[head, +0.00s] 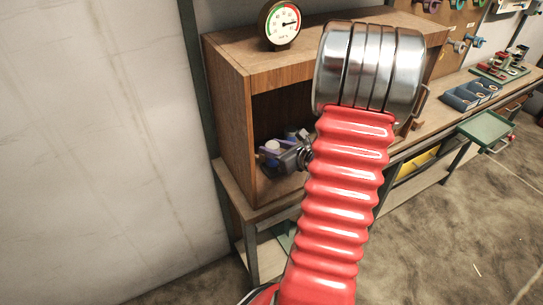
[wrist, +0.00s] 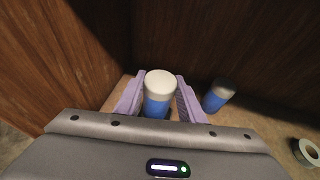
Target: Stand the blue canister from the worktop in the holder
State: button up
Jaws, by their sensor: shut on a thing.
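A blue canister with a white top (wrist: 156,106) stands between the purple fingers of my gripper (wrist: 159,90) in the wrist view, and the gripper is shut on it. In the head view my gripper (head: 285,147) is inside the open wooden cabinet, with the white top (head: 272,146) showing; my red arm hides part of the cabinet. I cannot make out a holder for certain in either view.
The wooden cabinet (head: 228,105) has walls close around the gripper. A tape roll (wrist: 308,152) lies at the right of the wrist view. A gauge (head: 282,24) stands on the cabinet. Blue bins (head: 462,98) and a green tray (head: 487,130) are at the right.

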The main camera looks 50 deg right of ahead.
jog(key=shift+f, duration=1.55)
jog(key=o, duration=1.1)
jog(key=shift+f, duration=0.1)
jog(key=shift+s, duration=0.1)
jog(key=shift+s+r, duration=0.25)
jog(key=v, duration=1.1)
jog(key=shift+s+a, duration=0.1)
jog(key=shift+s, duration=0.05)
jog(key=shift+s, duration=0.1)
